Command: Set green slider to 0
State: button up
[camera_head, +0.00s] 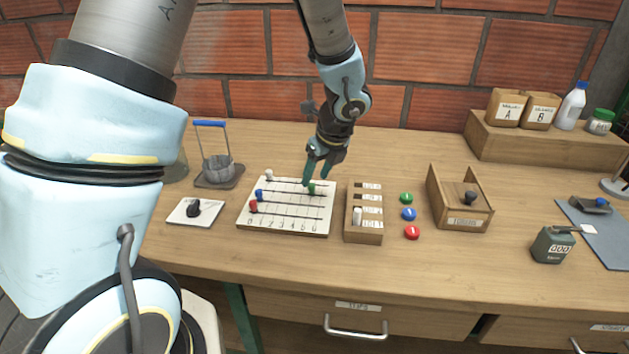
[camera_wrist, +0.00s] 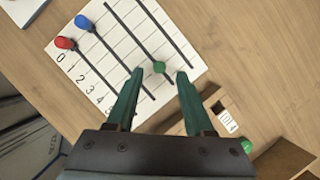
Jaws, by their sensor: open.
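The white slider board (camera_head: 286,227) lies on the table with several parallel slots and a scale that starts at 0 on its left. The green slider (camera_head: 311,188) sits toward the high-number end, at the board's right. It also shows in the wrist view (camera_wrist: 159,67), between my two fingertips, with a gap visible on each side. My gripper (camera_head: 318,172) is open and points down over that end of the board. In the wrist view my gripper (camera_wrist: 158,75) has both dark green fingers spread around the knob. Whether the fingers reach down beside it is unclear.
The red slider (camera_head: 253,207), blue slider (camera_head: 259,195) and white slider (camera_head: 269,175) stand at the board's left. A wooden slotted box (camera_head: 363,236) is close on the right, with coloured buttons (camera_head: 408,214) beyond. A small joystick plate (camera_head: 194,211) lies to the left.

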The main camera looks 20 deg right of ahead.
aim_at(312, 189)
jog(key=shift+x, duration=1.4)
jog(key=shift+c, duration=0.2)
grip_shut()
jog(key=shift+a, duration=0.15)
